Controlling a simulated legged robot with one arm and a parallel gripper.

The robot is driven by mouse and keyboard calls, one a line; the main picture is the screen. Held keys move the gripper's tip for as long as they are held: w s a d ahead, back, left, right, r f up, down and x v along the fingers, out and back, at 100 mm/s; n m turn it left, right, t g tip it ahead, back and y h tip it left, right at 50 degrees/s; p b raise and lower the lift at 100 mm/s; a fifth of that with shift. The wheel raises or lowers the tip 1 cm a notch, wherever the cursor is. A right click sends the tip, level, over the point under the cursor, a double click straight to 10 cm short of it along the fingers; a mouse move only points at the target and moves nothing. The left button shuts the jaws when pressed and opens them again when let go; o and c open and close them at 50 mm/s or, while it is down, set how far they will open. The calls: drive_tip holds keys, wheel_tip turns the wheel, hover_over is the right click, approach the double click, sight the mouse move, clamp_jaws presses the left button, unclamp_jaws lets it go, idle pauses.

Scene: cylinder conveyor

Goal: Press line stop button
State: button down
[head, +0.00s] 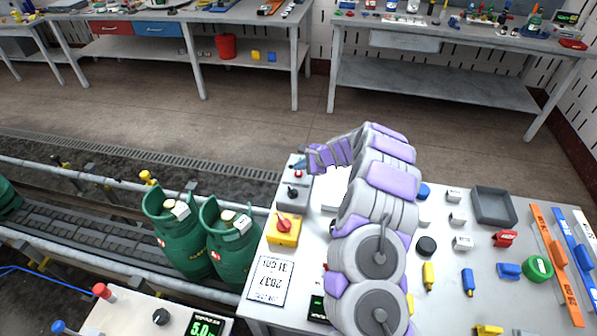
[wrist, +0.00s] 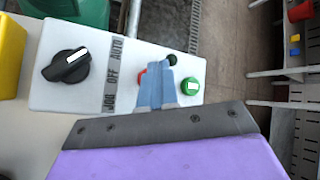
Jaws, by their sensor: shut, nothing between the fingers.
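A pale grey control box (head: 291,199) stands at the table's far left corner; it also shows in the wrist view (wrist: 60,97). It carries a black selector knob (wrist: 66,66) marked JOG, OFF, AUTO, and a green button (wrist: 191,86). A red button (wrist: 140,77) is mostly hidden behind my fingers in the wrist view. In the head view a red button (head: 298,174) shows at the box's far end, just below my fingertips. My gripper (wrist: 160,68) is shut and empty, over the box between the knob and the green button. I cannot tell whether it touches the red button.
A yellow box with a red knob (head: 284,222) stands near the control box. Green gas cylinders (head: 180,240) stand on the conveyor (head: 80,215) at left. Small parts and a grey tray (head: 494,206) lie on the table's right. Floor beyond the table is clear.

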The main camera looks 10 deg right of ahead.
sight(301, 174)
drive_tip(key=shift+r, duration=0.2)
drive_tip(key=shift+r+p, duration=1.75)
drive_tip(key=shift+r, duration=0.7)
